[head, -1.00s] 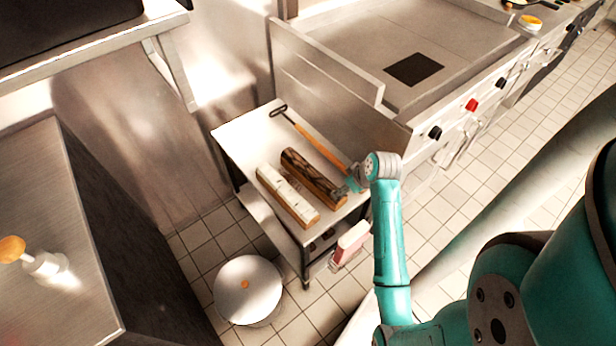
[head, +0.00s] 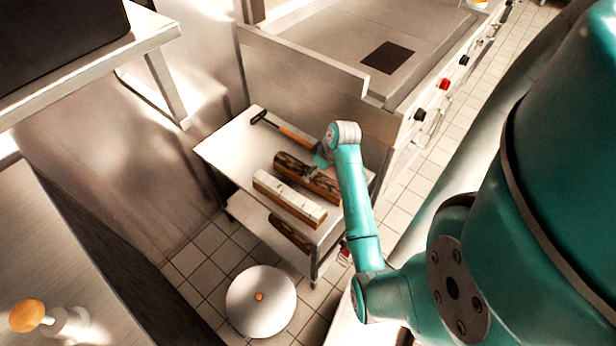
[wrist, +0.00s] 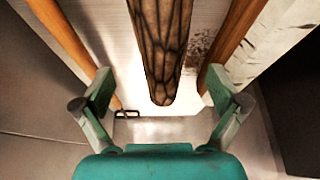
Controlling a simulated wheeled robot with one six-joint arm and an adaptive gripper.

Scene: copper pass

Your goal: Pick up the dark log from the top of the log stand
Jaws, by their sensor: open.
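The dark log (head: 299,172) lies on top of the log stand (head: 228,145), between a pale birch log (head: 288,198) and a long tool with an orange handle (head: 295,137). My gripper (head: 318,167) is over the dark log, partly hidden by my arm's wrist. In the wrist view my gripper (wrist: 160,84) is open, with one finger on each side of the dark log (wrist: 162,45). The log's near end shows between the fingers, which look apart from it. The orange handle (wrist: 62,32) is left of the log and the birch log (wrist: 285,35) is right.
A steel griddle unit (head: 330,50) stands right behind the stand. The stand's lower shelf holds another log (head: 289,234). A round white lid with an orange knob (head: 260,297) is on the floor in front. A steel counter (head: 60,250) is at the left.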

